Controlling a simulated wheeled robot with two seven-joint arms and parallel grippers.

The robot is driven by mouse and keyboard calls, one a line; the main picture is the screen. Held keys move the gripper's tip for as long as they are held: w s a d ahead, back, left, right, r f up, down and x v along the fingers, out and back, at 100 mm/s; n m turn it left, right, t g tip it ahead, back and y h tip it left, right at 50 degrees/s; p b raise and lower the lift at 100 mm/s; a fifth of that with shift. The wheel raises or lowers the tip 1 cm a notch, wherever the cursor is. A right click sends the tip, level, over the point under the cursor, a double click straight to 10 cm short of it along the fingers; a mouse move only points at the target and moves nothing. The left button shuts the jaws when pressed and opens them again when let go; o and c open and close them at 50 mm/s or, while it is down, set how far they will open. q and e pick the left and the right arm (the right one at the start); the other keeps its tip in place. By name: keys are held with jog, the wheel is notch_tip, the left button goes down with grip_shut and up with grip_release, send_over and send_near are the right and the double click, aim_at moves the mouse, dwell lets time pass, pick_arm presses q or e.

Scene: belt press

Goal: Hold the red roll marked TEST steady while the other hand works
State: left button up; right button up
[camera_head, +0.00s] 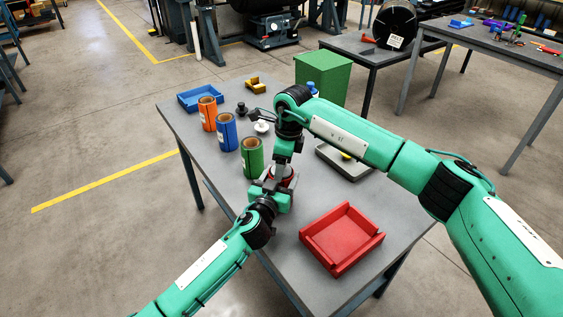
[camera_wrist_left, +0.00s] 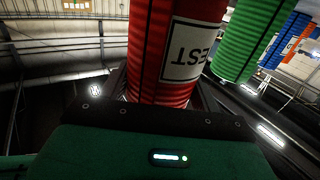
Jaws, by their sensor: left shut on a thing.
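The red roll (camera_head: 289,174) stands near the left edge of the grey table, mostly hidden behind my grippers in the head view. In the left wrist view the red roll (camera_wrist_left: 160,50) fills the top middle, with part of a white label reading "EST" upside down. My left gripper (camera_head: 272,186) is shut on the red roll low at its side; its fingers show dark on both sides of the roll in the wrist view. My right gripper (camera_head: 280,165) points down from above at the top of the red roll; its fingertips are too small and covered to read.
Green (camera_head: 252,157), blue (camera_head: 227,131) and orange (camera_head: 208,113) rolls stand in a row behind. A red tray (camera_head: 342,239) lies at the front right, a blue tray (camera_head: 201,97) at the back left. A green box (camera_head: 322,76) and a grey scale-like tray (camera_head: 342,163) stand behind my right arm.

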jog(key=c, duration=0.7)
jog(key=shift+o, duration=0.2)
jog(key=shift+r, duration=0.25)
jog(key=shift+r, duration=0.9)
jog(key=shift+r, duration=2)
pick_arm(q)
jog(key=o, duration=1.5)
jog(key=shift+c, duration=0.2)
